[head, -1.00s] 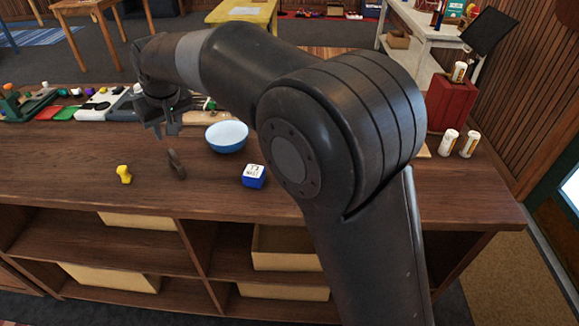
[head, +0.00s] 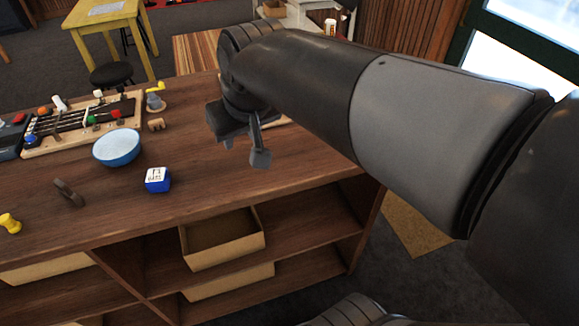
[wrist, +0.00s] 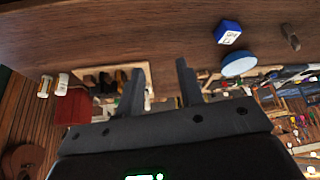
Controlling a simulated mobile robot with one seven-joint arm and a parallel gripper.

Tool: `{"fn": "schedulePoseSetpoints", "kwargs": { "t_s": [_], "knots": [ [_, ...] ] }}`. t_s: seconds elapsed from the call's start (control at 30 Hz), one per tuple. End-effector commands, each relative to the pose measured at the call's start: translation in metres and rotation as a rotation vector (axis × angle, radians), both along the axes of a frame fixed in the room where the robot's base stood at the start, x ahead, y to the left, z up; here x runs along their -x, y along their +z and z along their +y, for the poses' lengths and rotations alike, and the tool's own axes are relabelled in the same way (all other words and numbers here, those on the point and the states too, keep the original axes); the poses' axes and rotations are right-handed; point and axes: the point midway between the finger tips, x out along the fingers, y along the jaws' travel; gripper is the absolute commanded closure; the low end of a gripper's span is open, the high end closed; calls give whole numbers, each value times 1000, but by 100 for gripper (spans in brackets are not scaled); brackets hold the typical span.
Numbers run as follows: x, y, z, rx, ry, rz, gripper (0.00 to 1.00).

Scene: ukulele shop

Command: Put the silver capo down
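My gripper (head: 243,151) is over the right part of the wooden counter (head: 200,190), to the right of the blue bowl. In the wrist view my gripper (wrist: 160,72) has its two fingers spread apart, and I see nothing held between them. I cannot pick out a silver capo in either view. A small dark brown clip-like piece (head: 68,193) stands on the counter at the left, apart from my gripper; it also shows in the wrist view (wrist: 290,36).
A blue bowl (head: 117,147), a blue-and-white block (head: 157,180) and a yellow piece (head: 10,223) stand on the counter. A wooden board with a fretboard (head: 82,125) lies at the back left. White bottles (wrist: 62,84) and a red box (wrist: 73,110) show in the wrist view. The counter's front middle is clear.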

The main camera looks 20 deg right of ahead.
Motion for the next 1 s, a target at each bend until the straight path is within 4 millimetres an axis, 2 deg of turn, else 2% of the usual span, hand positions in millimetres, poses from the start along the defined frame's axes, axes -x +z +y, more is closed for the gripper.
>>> {"fn": "schedulePoseSetpoints", "kwargs": {
  "t_s": [0.03, 0.1, 0.2, 0.33, 0.5, 1.0],
  "knots": [
    [19, -6, -18, -2, -42, -8, 66],
    [40, -16, -36, -4, -89, -14, 66],
    [67, -30, -55, -7, -145, -20, 66],
    [89, -45, -69, -9, -194, -25, 66],
    [99, -52, -75, -10, -216, -25, 66],
    [99, -52, -74, -10, -214, -25, 66]
  ]
}}
